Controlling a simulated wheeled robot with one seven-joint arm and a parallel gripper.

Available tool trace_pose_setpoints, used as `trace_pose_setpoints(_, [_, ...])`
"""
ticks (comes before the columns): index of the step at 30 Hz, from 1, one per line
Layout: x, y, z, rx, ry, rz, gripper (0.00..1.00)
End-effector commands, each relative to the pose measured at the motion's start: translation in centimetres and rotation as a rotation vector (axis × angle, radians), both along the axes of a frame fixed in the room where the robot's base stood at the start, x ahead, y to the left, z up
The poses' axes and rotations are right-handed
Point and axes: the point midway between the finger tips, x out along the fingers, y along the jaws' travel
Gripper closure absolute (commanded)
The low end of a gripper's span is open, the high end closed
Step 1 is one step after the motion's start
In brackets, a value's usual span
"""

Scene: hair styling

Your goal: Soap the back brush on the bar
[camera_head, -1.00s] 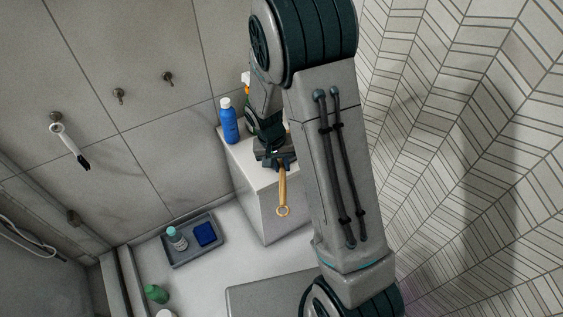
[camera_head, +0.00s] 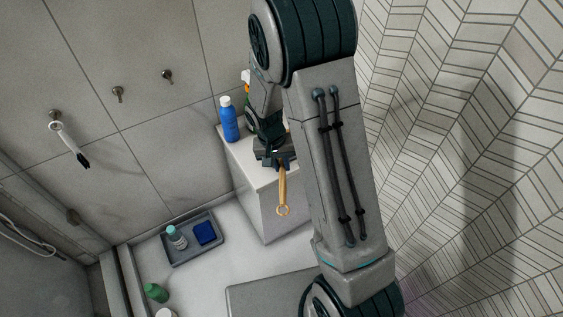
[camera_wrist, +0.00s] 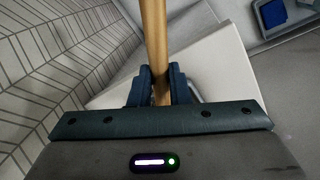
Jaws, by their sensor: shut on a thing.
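My gripper (camera_head: 279,162) is shut on a tan wooden handle, the back brush (camera_head: 283,190), above the white ledge. The handle hangs down from the jaws and ends in a ring. In the wrist view the wooden handle (camera_wrist: 154,40) runs up from between the dark fingers (camera_wrist: 160,85). The brush head is hidden in both views. I cannot make out a soap bar. A blue block (camera_head: 204,232) lies in a grey tray (camera_head: 182,260) at lower left; it also shows in the wrist view (camera_wrist: 272,13). I cannot tell what it is.
A blue bottle with a white cap (camera_head: 229,122) stands on the white ledge (camera_head: 245,165) close to my gripper. A small bottle (camera_head: 176,238) stands in the tray. A green bottle (camera_head: 156,293) is lower left. A white-handled tool (camera_head: 70,145) hangs on the wall.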

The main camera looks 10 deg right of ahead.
Motion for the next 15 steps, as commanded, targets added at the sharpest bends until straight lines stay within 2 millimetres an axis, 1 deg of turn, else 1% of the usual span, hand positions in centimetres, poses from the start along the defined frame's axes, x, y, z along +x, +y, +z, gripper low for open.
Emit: trace_pose_setpoints(15, [0.0, 0.0, -0.67, 0.0, 0.0, 0.0, 1.0])
